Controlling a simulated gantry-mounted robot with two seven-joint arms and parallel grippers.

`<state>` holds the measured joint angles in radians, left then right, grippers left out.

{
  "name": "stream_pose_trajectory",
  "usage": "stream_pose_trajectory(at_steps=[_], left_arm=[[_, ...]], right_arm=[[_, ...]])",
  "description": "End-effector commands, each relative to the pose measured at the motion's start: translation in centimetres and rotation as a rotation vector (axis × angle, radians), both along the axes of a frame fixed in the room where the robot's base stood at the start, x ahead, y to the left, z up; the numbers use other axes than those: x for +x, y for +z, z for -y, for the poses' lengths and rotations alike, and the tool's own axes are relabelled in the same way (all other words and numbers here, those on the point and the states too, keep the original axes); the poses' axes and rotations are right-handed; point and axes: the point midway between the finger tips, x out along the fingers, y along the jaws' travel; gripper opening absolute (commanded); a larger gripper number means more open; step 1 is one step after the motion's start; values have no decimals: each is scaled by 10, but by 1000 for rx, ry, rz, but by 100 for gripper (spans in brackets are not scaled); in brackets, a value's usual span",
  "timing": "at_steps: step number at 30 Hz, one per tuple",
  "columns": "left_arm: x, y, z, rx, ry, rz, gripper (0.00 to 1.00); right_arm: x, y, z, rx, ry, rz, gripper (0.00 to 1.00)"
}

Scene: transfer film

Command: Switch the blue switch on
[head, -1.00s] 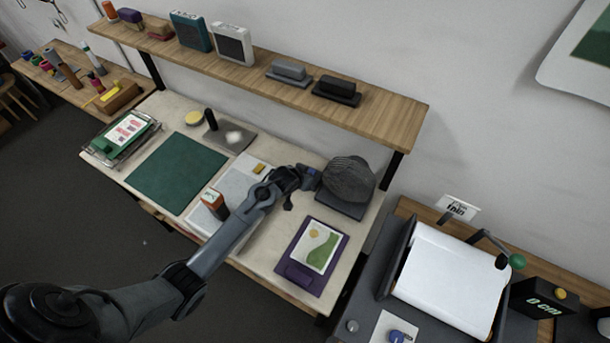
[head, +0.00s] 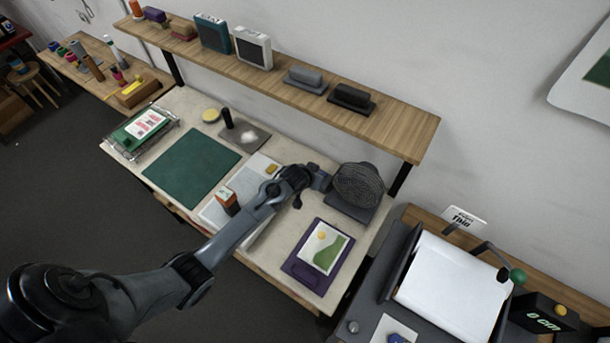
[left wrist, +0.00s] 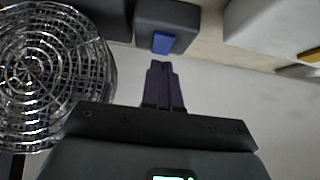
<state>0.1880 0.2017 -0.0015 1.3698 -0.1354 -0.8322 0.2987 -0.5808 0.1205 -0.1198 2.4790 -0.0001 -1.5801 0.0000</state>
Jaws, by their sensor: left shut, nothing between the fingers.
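The blue switch (left wrist: 163,43) sits on the end of a dark block (left wrist: 178,18) in the left wrist view. The block lies beside a fan with a round wire cage (left wrist: 45,75). In the head view the fan (head: 357,185) stands on a dark base (head: 348,208) at the right part of the table, and my gripper hides the switch. My left gripper (left wrist: 163,64) is shut and empty. Its fingertips point at the blue switch and appear just short of it; contact cannot be told. It also shows beside the fan in the head view (head: 323,180). My right gripper is not in view.
A purple clipboard (head: 298,270) lies in front of the fan. The wooden shelf (head: 400,128) runs above the table's back. A roller machine (head: 450,285) stands at the right.

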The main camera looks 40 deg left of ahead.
Motion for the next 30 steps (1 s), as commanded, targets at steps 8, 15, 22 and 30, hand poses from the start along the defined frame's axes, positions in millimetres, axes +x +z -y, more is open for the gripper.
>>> stream_pose_trajectory(at_steps=[8,15,22,30], left_arm=[[-14,32,4,0,-4,0,0],[-47,59,8,0,-3,0,0],[-69,77,11,-1,-3,0,0],[-79,86,12,0,-3,0,0]], right_arm=[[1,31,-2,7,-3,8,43],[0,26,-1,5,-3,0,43],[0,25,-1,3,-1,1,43],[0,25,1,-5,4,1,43]])
